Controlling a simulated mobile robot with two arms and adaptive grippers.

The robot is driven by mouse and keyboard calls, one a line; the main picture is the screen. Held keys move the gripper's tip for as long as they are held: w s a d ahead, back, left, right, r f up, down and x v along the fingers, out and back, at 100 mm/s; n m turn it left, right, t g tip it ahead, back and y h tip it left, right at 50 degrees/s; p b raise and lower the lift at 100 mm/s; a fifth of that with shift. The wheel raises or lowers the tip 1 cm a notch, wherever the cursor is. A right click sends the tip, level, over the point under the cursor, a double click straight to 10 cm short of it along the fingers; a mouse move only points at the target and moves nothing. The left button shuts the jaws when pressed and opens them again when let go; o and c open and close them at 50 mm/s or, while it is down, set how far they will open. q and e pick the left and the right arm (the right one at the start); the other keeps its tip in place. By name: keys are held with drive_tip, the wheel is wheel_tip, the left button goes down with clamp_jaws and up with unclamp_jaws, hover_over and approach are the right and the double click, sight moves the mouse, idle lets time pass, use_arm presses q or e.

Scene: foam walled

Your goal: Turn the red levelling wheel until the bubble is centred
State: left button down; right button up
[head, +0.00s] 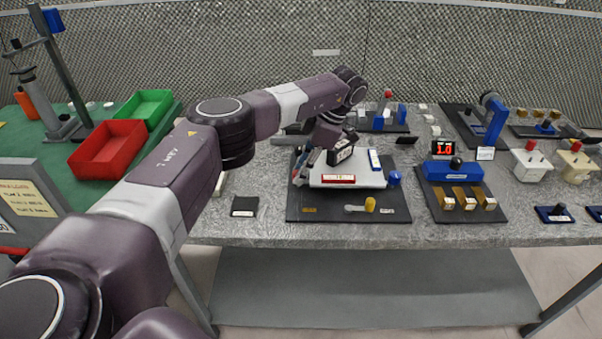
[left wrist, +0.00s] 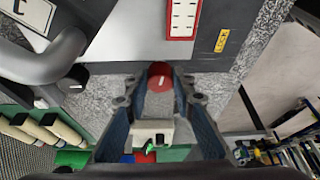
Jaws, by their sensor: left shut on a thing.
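A white levelling plate (head: 327,171) stands on a black base (head: 330,214) on the bench. A red-framed level vial (head: 338,179) lies along its front edge and also shows in the left wrist view (left wrist: 183,18). A blue-framed vial (head: 374,160) lies near its right side. The vials are too small to read the bubbles. My left gripper (head: 301,168) is at the plate's left side. In the left wrist view its fingertips (left wrist: 160,82) are closed on the red levelling wheel (left wrist: 160,73), which has a pale mark. The head view hides most of this wheel. My right gripper is out of view.
A blue knob (head: 394,178) is at the plate's right, and a yellow knob (head: 370,204) is at the front of the base. A blue device with brass blocks (head: 454,172) stands to the right. Red (head: 108,148) and green (head: 147,106) bins are at the left.

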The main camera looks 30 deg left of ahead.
use_arm(q)
drive_tip(key=n+b, duration=0.1)
drive_tip(key=n, duration=0.1)
drive_tip(key=shift+w+a+n+g+h+b, duration=0.1)
drive_tip(key=shift+n+g+h+b, duration=0.2)
drive_tip(key=shift+g+b, duration=0.1)
drive_tip(key=shift+n+b, duration=0.7)
drive_tip(key=shift+b, duration=0.4)
drive_tip(key=shift+r+n+h+b, duration=0.1)
drive_tip(key=shift+n+h+b, duration=0.2)
drive_tip(key=c, duration=1.9)
unclamp_jaws()
drive_tip(key=shift+g, duration=0.3)
